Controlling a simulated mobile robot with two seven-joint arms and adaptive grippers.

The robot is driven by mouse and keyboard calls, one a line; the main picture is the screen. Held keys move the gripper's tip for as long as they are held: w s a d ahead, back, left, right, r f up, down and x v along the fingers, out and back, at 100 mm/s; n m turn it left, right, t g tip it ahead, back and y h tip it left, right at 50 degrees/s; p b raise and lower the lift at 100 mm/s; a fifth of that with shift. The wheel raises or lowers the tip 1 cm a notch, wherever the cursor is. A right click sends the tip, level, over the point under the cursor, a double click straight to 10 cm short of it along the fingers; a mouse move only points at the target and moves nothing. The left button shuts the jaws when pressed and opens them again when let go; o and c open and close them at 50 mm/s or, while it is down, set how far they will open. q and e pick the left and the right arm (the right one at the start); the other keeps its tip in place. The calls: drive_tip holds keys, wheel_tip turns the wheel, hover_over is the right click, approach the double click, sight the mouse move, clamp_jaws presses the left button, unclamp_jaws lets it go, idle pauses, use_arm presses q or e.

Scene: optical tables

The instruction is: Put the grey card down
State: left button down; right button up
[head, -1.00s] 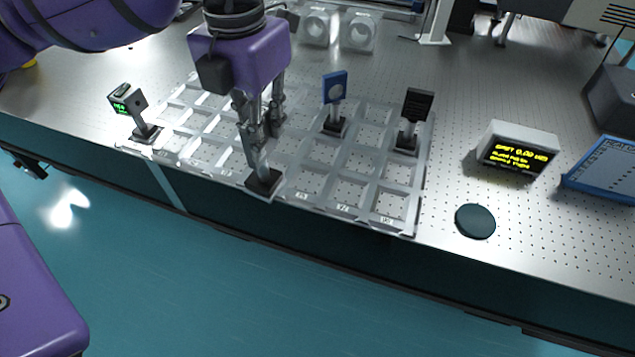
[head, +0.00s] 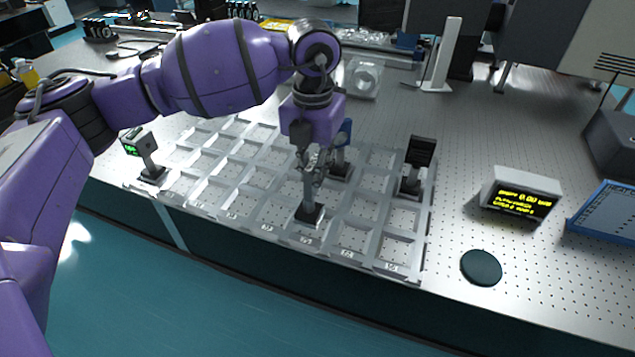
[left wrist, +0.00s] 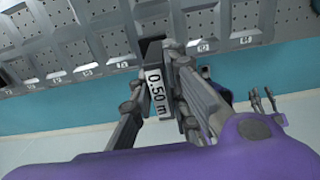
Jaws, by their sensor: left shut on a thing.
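The grey card shows in the left wrist view as a narrow piece with a white "0.50 m" label (left wrist: 158,92), between my left gripper's fingers (left wrist: 160,72). In the head view my left gripper (head: 311,172) is shut on the upright post above a dark square base (head: 310,213); the fingers hide most of the upper part. The base is at a front-row compartment of the grey grid tray (head: 391,268), third from the right. I cannot tell whether it touches the compartment floor. My right gripper is not in view.
A blue-framed mount (head: 343,150) stands close behind the gripper, partly hidden. A black mount (head: 417,160) stands to the right, and a green-lit meter (head: 138,143) at the left. A yellow-text display (head: 520,195) and a dark disc (head: 481,267) lie right of the tray.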

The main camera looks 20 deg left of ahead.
use_arm(q)
drive_tip(key=shift+w+d+f, duration=0.2)
drive_tip(key=shift+w+f, duration=0.4)
drive_tip(key=shift+f, duration=0.1)
drive_tip(key=shift+w+f, duration=0.2)
drive_tip(key=shift+f, duration=1.5)
drive_tip(key=shift+f, duration=0.2)
drive_tip(key=c, duration=1.7)
unclamp_jaws()
drive_tip(key=shift+r, duration=0.1)
